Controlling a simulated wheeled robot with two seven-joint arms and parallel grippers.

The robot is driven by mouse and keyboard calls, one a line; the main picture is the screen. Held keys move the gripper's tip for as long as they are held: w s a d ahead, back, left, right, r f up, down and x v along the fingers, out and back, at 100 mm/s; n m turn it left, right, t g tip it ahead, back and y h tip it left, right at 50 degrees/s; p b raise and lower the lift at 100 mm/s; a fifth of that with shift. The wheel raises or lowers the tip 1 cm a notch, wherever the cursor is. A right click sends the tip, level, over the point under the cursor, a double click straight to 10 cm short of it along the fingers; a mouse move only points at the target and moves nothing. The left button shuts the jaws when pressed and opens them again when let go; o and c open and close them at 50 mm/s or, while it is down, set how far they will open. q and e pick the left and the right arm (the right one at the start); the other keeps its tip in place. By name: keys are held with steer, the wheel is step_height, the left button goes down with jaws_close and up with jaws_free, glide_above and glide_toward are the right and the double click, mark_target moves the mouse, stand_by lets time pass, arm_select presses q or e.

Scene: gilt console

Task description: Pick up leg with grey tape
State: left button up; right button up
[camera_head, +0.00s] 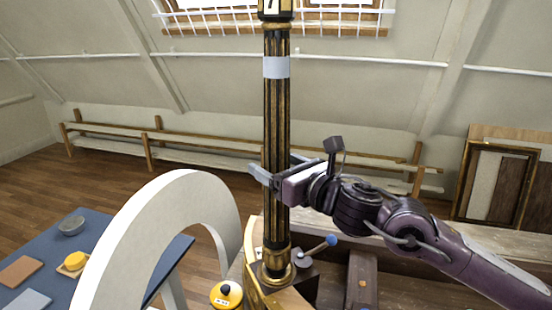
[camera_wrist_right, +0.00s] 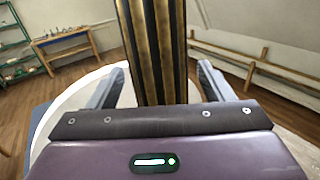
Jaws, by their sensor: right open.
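The leg (camera_head: 277,120) is a tall, dark fluted column with gold edges, standing upright in the middle of the head view. A band of grey tape (camera_head: 276,67) wraps its upper part. Its gold foot (camera_head: 277,268) rests at the bench, and its top is cut off by the frame. My right gripper (camera_head: 267,174) reaches in from the right at the leg's lower half, with its fingers open on either side of the shaft. In the right wrist view the leg (camera_wrist_right: 155,50) stands between the two spread fingers. My left gripper is not in view.
A large white arch (camera_head: 165,200) stands close on the left. A blue-topped table (camera_head: 120,262) holds a bowl (camera_head: 72,225) and small blocks. A blue-knobbed lever (camera_head: 331,241) and a yellow round object (camera_head: 226,294) are near the foot. Framed panels (camera_head: 497,185) lean at right.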

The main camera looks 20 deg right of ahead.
steer(key=shift+w+a+r, duration=0.2)
steer(key=shift+w, duration=0.4)
steer(key=shift+w+a+f, duration=0.1)
steer(key=shift+w, duration=0.2)
steer(key=shift+w+f, duration=0.1)
steer(key=shift+w, duration=0.05)
steer(key=shift+a, duration=0.1)
steer(key=c, duration=1.1)
steer(key=shift+r, duration=0.2)
steer(key=shift+c, duration=0.3)
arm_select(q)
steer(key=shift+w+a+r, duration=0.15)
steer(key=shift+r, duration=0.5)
